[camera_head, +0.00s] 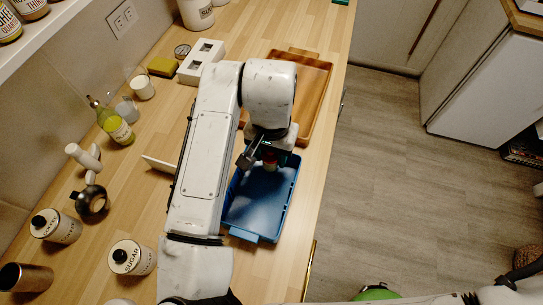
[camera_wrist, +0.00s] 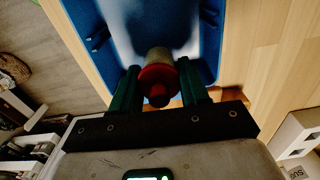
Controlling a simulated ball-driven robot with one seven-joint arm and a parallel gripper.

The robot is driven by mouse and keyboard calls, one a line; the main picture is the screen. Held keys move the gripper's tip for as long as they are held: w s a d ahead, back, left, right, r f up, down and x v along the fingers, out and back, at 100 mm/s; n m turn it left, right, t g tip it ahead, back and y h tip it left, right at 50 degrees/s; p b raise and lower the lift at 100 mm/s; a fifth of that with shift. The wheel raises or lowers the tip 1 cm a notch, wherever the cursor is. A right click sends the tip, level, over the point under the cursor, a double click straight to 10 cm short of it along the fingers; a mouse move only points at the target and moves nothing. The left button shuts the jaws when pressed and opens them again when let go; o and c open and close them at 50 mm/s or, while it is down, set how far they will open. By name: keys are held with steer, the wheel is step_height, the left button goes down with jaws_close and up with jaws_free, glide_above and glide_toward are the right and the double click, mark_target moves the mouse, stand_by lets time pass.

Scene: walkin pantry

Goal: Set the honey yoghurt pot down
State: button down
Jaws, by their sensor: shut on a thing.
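The honey yoghurt pot (camera_wrist: 158,58) shows in the wrist view as a small pale and red thing between the green fingers; no label is readable. My gripper (camera_wrist: 158,90) is shut on it. In the head view the pot (camera_head: 270,161) is mostly hidden behind my gripper (camera_head: 264,154). Both are over the far end of the blue tray (camera_head: 284,226), inside its outline. I cannot tell whether the pot touches the tray floor. The blue tray also shows in the wrist view (camera_wrist: 98,50) and looks otherwise empty.
A wooden tray (camera_head: 316,92) lies just beyond the blue one. The counter's right edge drops to the floor.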

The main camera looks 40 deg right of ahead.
steer(key=shift+f, duration=1.2)
steer(key=shift+f, duration=0.15)
steer(key=c, duration=0.5)
jaws_free()
steer(key=shift+c, duration=0.2)
step_height(320, 180, up, 12)
steer(key=shift+r, duration=0.2)
